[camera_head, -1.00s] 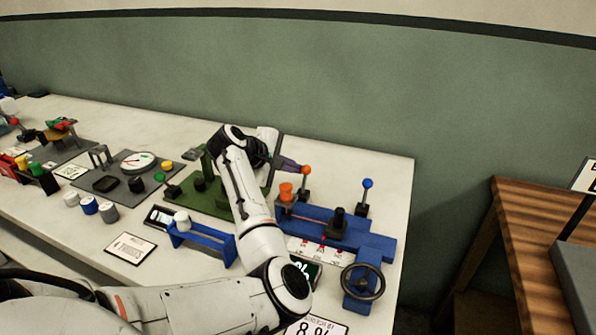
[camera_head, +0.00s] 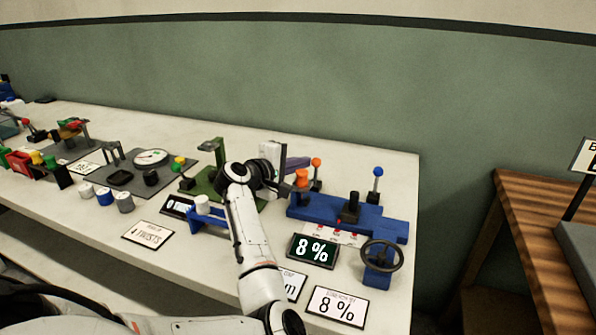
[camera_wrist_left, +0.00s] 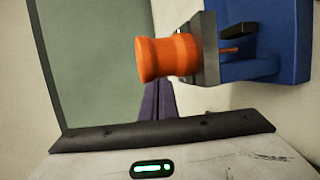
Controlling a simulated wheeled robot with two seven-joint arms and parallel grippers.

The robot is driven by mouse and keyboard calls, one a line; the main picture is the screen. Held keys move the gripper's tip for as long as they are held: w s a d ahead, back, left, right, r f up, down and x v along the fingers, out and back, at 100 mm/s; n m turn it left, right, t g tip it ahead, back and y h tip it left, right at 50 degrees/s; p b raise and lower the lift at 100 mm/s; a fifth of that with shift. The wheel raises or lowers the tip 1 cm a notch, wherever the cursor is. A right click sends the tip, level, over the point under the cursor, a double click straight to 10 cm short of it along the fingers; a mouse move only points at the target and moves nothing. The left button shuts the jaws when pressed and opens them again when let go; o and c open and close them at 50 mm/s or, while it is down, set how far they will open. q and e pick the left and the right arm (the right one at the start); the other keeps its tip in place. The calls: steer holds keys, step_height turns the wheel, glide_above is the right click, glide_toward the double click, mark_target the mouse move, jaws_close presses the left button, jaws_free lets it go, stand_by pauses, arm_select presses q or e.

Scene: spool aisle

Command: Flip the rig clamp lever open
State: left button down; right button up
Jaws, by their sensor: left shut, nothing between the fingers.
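The blue rig (camera_head: 330,212) stands on the right part of the white bench. It carries an orange spool-shaped piece (camera_head: 302,179), a lever with an orange ball knob (camera_head: 316,163) and a lever with a blue ball knob (camera_head: 378,172). I cannot tell which lever is the clamp's. My left gripper (camera_head: 301,163) is shut and empty, just left of the orange knob; whether they touch is unclear. In the left wrist view, its dark purple fingers (camera_wrist_left: 158,101) are partly hidden behind the large orange piece (camera_wrist_left: 168,57). My right gripper is not in view.
A black block (camera_head: 350,208) and a handwheel (camera_head: 381,256) are on the rig. A display reading 8 % (camera_head: 313,250) and a card (camera_head: 337,306) stand in front. A green fixture (camera_head: 212,185) is left of my wrist. A wooden table (camera_head: 525,225) stands right, across a gap.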

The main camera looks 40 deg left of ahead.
arm_select(q)
steer(key=shift+s+d+f+t, duration=0.1)
steer(key=shift+s+f+t, duration=0.05)
steer(key=shift+t, duration=0.15)
steer(key=shift+s, duration=0.1)
steer(key=shift+s+d+p, duration=0.2)
steer(key=shift+s+p, duration=0.05)
steer(key=shift+p, duration=0.05)
steer(key=shift+s+f, duration=0.1)
steer(key=shift+f, duration=0.05)
steer(key=shift+d, duration=0.15)
stand_by(0.8)
